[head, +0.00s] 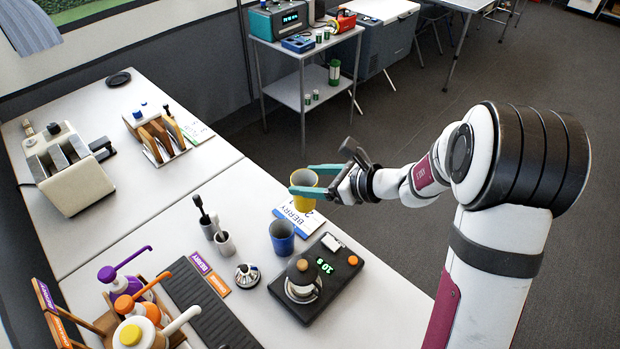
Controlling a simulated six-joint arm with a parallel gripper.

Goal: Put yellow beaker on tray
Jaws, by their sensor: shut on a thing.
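The yellow beaker (303,204) is in my gripper (301,180), whose teal fingers are shut on it from the right. The beaker is about upright, with its open top facing up. It appears to be held above the table's right edge, near the white BERRY card; the exact height is hard to tell. A long black ribbed tray (208,308) lies at the front of the table, left of and nearer than the beaker. Its visible surface is bare. Its near end is cut off by the frame.
A blue beaker (282,238), a small metal funnel-like piece (247,276) and a black scale (340,282) with a round pot stand between gripper and tray. Dark tools in cups (223,242) stand behind the tray. Pump bottles (140,308) crowd its left side.

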